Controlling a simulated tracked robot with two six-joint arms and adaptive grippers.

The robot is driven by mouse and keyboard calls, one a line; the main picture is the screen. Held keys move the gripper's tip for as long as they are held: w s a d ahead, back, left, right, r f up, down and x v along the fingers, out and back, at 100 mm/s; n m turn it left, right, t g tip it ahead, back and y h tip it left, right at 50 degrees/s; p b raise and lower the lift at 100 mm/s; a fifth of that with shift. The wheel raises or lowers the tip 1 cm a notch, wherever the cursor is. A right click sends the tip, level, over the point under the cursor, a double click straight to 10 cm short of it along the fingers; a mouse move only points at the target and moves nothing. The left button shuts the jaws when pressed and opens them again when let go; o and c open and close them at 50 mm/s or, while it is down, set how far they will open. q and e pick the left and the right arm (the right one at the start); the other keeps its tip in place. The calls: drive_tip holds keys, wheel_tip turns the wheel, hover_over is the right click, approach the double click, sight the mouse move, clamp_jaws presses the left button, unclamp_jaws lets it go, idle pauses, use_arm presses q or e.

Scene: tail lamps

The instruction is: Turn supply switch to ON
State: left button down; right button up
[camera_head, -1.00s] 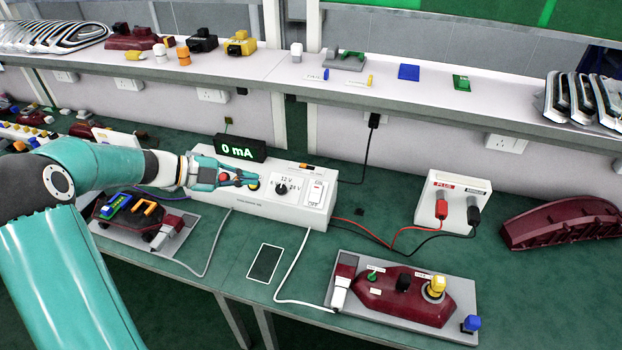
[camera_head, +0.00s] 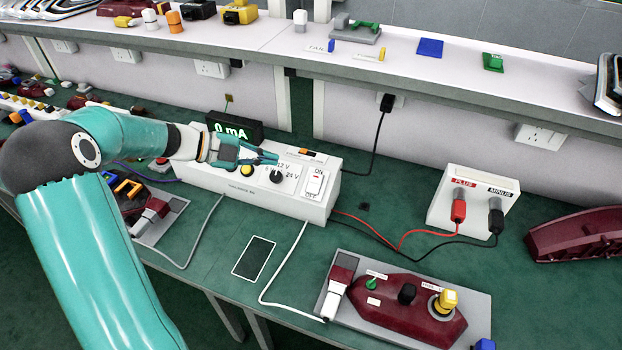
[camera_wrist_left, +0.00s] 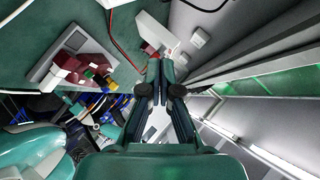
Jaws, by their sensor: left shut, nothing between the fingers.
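The white power supply box (camera_head: 225,190) stands on the green bench. Its white rocker supply switch (camera_head: 316,184) is at the right end of the top face, with ON printed above it and OFF below; which way the rocker is tipped is too small to tell. My left gripper (camera_head: 276,159) is shut and empty, over the box by the black 12 V / 24 V knob (camera_head: 277,176), to the left of the switch and apart from it. The shut fingers also show in the left wrist view (camera_wrist_left: 160,68). My right gripper is not in view.
A black display (camera_head: 233,130) behind the box reads 0 mA. Red and black leads run right to the PLUS/MINUS block (camera_head: 462,198). A maroon lamp on a grey plate (camera_head: 470,305) lies in front right. A shelf (camera_head: 420,80) runs behind; bench right of the box is mostly free.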

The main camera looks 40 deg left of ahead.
use_arm(q)
wheel_tip(320, 180, down, 2)
drive_tip(key=f+b, duration=0.1)
drive_tip(key=b, duration=0.1)
drive_tip(key=p, duration=0.1)
approach(321, 175)
drive_tip(key=x, duration=0.3)
drive_tip(key=d+x, duration=0.1)
drive_tip(key=x, duration=0.1)
drive_tip(key=shift+r, duration=0.15)
drive_tip(key=shift+w+a+f, duration=0.1)
drive_tip(key=shift+w+f, duration=0.4)
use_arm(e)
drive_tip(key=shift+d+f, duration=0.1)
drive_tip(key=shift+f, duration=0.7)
